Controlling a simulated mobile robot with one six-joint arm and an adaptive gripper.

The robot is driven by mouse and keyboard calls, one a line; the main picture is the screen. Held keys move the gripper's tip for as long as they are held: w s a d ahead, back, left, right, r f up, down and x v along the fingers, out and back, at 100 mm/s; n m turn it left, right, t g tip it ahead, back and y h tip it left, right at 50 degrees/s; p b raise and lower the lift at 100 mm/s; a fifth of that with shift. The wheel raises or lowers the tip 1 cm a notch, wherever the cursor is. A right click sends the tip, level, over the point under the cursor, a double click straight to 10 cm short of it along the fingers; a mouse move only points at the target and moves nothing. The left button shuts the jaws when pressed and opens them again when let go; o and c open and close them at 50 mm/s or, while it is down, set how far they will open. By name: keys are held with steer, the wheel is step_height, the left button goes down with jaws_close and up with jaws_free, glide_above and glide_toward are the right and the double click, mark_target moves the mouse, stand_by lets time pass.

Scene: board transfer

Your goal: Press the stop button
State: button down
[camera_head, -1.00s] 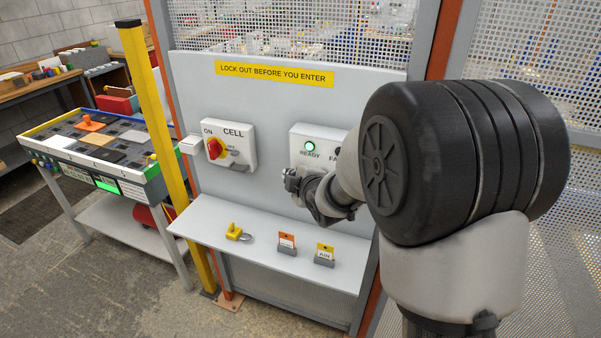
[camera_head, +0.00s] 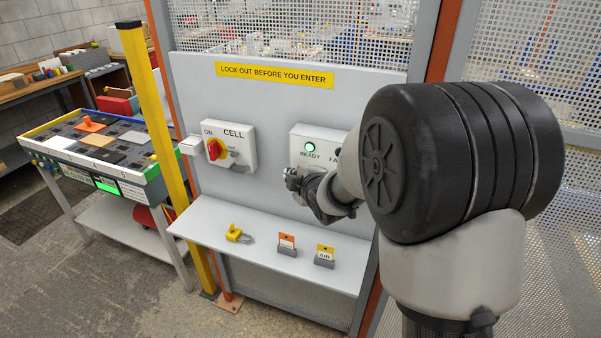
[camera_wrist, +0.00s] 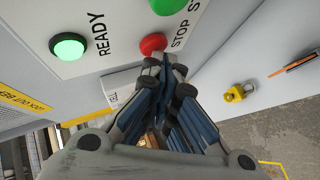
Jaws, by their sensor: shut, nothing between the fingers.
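The red stop button (camera_wrist: 152,44) shows in the wrist view beside the word STOP, on the white control box (camera_head: 298,152). My gripper (camera_wrist: 166,64) is shut and empty. Its fingertips are right at the button and overlap its lower edge in the wrist view; I cannot tell if they touch it. In the head view my gripper (camera_head: 291,180) is at the lower left of the box, and my arm hides the stop button and the box's right part.
A lit green READY lamp (camera_wrist: 68,47) and a green button (camera_wrist: 165,5) are on the same box. The CELL switch box (camera_head: 238,140) is to the left. Below, a shelf (camera_head: 215,222) holds a yellow padlock (camera_head: 236,233) and two tag holders.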

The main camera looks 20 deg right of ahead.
stand_by(0.5)
steer(key=shift+s+a+b, duration=0.45)
steer(key=shift+s+b, duration=0.15)
steer(key=shift+b, duration=0.15)
steer(key=shift+s, duration=0.1)
steer(key=s+a+b, duration=0.1)
steer(key=s+b, duration=0.1)
steer(key=s+a+b, duration=0.2)
stand_by(0.6)
